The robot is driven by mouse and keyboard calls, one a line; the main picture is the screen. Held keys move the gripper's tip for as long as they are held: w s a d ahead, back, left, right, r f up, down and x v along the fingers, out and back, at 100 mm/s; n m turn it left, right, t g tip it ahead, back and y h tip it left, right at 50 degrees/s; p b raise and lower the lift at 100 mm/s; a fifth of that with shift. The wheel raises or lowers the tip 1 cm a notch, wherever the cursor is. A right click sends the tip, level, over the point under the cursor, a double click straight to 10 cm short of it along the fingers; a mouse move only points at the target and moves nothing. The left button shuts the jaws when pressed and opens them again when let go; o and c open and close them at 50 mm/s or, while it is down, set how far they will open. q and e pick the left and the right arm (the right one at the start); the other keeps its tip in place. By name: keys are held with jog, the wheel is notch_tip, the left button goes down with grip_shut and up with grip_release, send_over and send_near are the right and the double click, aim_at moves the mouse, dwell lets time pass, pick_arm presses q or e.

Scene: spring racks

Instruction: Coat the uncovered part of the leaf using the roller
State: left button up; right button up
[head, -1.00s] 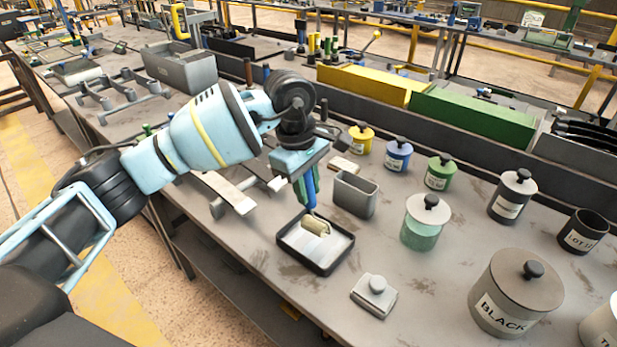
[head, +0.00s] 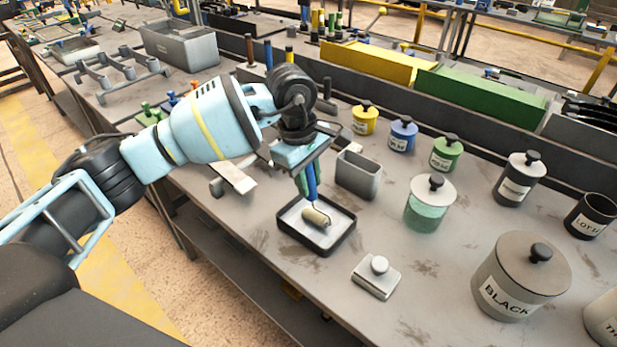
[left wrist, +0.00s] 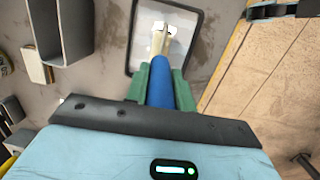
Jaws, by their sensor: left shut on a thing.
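The pale leaf (head: 237,177) lies on a support near the table's left edge, partly hidden by my left arm. How much of it is coated I cannot tell. My left gripper (head: 307,182) is shut on the blue handle of the roller (head: 316,216), which also shows in the left wrist view (left wrist: 159,68). The roller's cream sleeve hangs low inside the black-rimmed tray (head: 325,250); I cannot tell whether it touches the tray floor. The tray also shows in the left wrist view (left wrist: 131,40). My right gripper is out of view.
A grey open box (head: 359,178) stands just behind the tray. A small knobbed block (head: 376,277) sits in front. A green-filled jar (head: 427,212), coloured pots and a large BLACK pot (head: 520,280) stand to the right. Bare table lies around the knobbed block.

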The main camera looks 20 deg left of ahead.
pick_arm(q)
jog(key=shift+f, duration=0.2)
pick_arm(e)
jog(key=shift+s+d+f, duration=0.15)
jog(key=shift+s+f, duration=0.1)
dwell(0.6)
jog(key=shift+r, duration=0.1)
